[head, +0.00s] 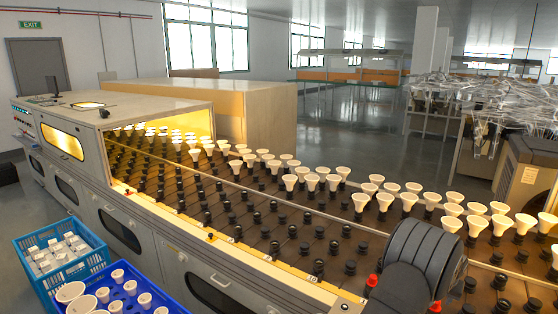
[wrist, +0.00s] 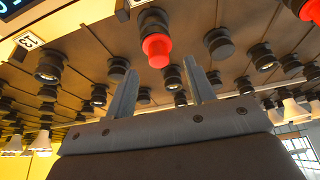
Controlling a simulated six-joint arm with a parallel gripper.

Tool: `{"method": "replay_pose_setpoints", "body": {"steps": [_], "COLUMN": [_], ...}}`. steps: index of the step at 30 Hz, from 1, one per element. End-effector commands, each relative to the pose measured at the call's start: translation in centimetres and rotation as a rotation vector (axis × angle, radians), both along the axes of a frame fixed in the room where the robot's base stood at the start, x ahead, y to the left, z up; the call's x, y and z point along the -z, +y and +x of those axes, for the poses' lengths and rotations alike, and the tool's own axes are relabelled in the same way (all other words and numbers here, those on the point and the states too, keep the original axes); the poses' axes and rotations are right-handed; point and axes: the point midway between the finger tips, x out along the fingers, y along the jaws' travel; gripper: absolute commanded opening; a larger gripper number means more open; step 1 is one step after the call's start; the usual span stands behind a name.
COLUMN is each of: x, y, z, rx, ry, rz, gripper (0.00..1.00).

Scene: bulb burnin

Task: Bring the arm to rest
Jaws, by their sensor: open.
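My gripper (wrist: 162,66) shows in the wrist view with its two fingers apart and nothing between them. A red-tipped black socket (wrist: 156,48) appears beyond the gap between the fingers, and I cannot tell how far off it is. A second red piece (wrist: 312,10) is at the top right corner of that view. In the head view my dark ribbed arm part is at the lower right over the rack, and the gripper itself is hidden there. Red pieces (head: 372,281) show beside my arm on the rack's near edge.
The long socket rack (head: 260,225) holds rows of black sockets, many with white bulbs (head: 312,181). It leads from a lit oven opening (head: 185,125). A light blue crate (head: 100,258) and a dark blue crate (head: 170,300) with white bulbs stand at the lower left.

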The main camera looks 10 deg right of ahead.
Motion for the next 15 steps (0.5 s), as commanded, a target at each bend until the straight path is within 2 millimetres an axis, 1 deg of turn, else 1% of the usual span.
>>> {"method": "replay_pose_setpoints", "body": {"steps": [1,3,7,12,15], "x": [0.9,1.7,2.8,3.5,3.2], "y": [-0.2,-0.5,-0.9,-1.1,-1.1], "z": [0.2,0.5,0.8,1.0,1.0], "rx": [0.000,0.000,0.000,0.000,0.000], "ry": [0.001,0.001,0.000,-0.001,-0.001], "rz": [0.001,0.001,0.000,-0.001,-0.001], "gripper": [0.50,0.50,0.50,0.50,0.50]}}
